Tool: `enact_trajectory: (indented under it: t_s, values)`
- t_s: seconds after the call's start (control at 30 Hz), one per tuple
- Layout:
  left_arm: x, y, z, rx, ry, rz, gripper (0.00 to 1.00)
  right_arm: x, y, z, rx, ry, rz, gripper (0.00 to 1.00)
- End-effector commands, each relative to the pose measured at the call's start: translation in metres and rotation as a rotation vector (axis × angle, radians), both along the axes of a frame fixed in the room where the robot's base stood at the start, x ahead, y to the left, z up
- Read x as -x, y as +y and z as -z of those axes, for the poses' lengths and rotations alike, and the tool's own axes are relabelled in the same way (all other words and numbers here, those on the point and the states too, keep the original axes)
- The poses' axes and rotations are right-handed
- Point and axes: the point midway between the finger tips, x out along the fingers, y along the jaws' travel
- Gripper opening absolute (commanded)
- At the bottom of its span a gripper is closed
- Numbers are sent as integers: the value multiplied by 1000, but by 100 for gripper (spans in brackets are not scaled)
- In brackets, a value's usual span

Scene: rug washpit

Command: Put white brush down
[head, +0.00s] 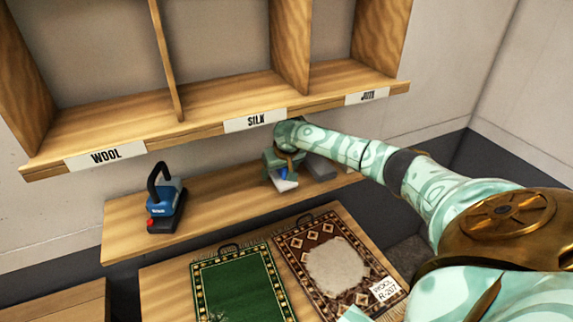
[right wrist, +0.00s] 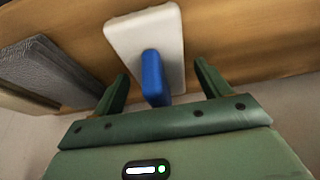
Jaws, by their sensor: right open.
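The white brush, a white block with a blue handle, rests on the wooden wall shelf (head: 230,203) below the SILK label; its white part shows in the head view (head: 288,185) and in the right wrist view (right wrist: 172,28). My right gripper (head: 281,168) is over it and hides part of it. In the right wrist view the jaws (right wrist: 161,70) are open, one finger on each side of the blue handle, with gaps visible. My left gripper is not in view.
A grey block (head: 320,168) lies right of the brush. A blue-black handled tool (head: 166,204) stands at the shelf's left. Cubbies labelled WOOL, SILK and JUTE (head: 180,128) hang above. A green rug (head: 238,285) and a brown rug (head: 300,238) lie below. The shelf's middle is clear.

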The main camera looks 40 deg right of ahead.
Motion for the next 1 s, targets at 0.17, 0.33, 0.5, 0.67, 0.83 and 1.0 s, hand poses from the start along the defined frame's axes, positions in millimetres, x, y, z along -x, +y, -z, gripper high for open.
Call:
enact_trajectory:
  t_s: [0.17,0.33,0.5,0.67,0.83,1.0]
  values:
    - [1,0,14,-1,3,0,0,5,1,-11,0,-2,0,76]
    - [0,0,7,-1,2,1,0,48,14,-9,1,4,-3,76]
    - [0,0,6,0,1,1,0,87,26,-9,2,4,-2,76]
    - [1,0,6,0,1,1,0,110,34,-8,0,2,0,76]
    - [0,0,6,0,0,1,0,119,38,-8,-1,2,2,76]
    - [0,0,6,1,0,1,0,119,38,-8,-2,0,2,76]
